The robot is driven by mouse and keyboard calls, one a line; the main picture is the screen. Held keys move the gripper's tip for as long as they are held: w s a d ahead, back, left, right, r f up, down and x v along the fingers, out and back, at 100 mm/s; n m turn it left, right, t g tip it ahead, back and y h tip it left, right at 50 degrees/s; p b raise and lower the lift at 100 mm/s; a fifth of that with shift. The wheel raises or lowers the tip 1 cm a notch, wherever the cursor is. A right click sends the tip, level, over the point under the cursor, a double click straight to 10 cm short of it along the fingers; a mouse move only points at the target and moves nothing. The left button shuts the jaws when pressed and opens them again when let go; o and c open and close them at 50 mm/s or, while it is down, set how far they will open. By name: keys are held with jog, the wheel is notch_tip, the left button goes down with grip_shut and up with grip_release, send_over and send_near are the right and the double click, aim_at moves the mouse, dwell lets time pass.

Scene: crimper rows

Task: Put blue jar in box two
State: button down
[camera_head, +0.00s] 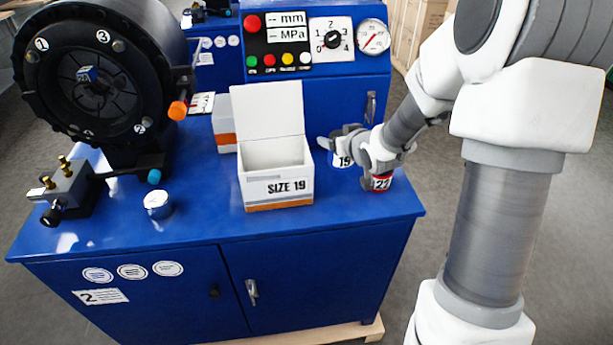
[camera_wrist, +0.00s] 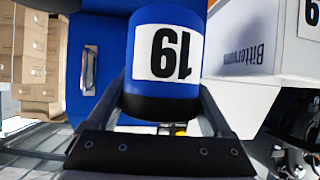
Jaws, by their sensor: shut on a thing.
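The blue jar (camera_wrist: 165,102) has a white label reading 19, seen upside down in the wrist view. My gripper (camera_wrist: 166,112) is shut on it, with one finger on each side. In the head view the blue jar (camera_head: 342,160) shows below my gripper (camera_head: 337,146), partly hidden by it, just right of the open box. I cannot tell whether it touches the worktop. The white open-topped box (camera_head: 278,190) reads SIZE 19, and its lid stands up at the back. A second box (camera_head: 225,128), white and orange, is partly hidden behind it. No box is visibly marked two.
A red jar (camera_head: 381,183) labelled 22 stands close to my gripper at the worktop's right edge. The black crimper head (camera_head: 95,75) and the control panel (camera_head: 318,40) rise behind.

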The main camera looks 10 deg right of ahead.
notch_tip(320, 180, down, 8)
jog(key=shift+f+b, duration=0.25)
jog(key=shift+b, duration=0.25)
jog(key=shift+f, duration=0.1)
jog(key=shift+f, duration=0.1)
grip_release()
